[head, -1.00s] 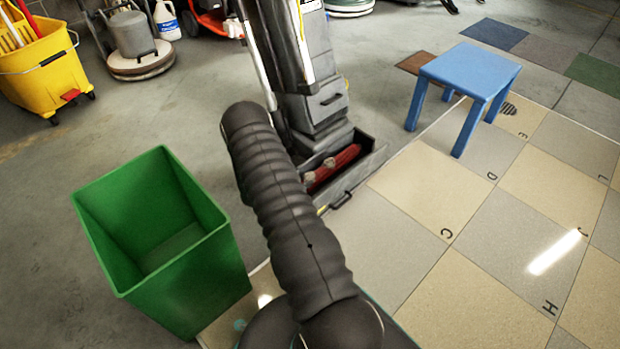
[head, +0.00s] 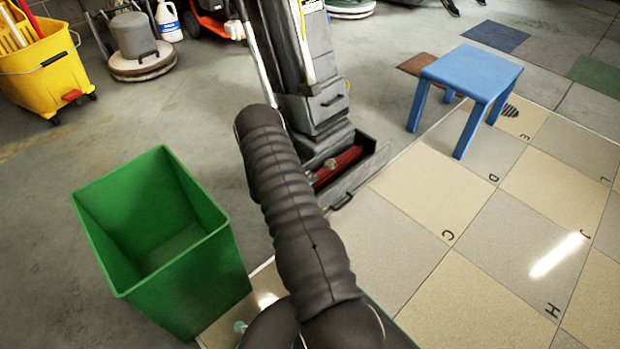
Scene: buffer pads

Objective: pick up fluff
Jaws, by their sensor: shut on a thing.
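A small greyish-tan tuft that looks like fluff (head: 330,163) shows on the red roller (head: 347,160) in the open dark base of the upright floor machine (head: 312,70). My black ribbed arm reaches up from the bottom middle and hides the left end of that base. My gripper does not show, so its place relative to the fluff cannot be seen.
A green open bin (head: 215,262), empty as far as I see, stands left of my arm. A blue stool (head: 470,72) stands on the lettered tiles (head: 420,215) at the right. A yellow mop bucket (head: 40,70) and a floor polisher (head: 140,62) stand at the back left.

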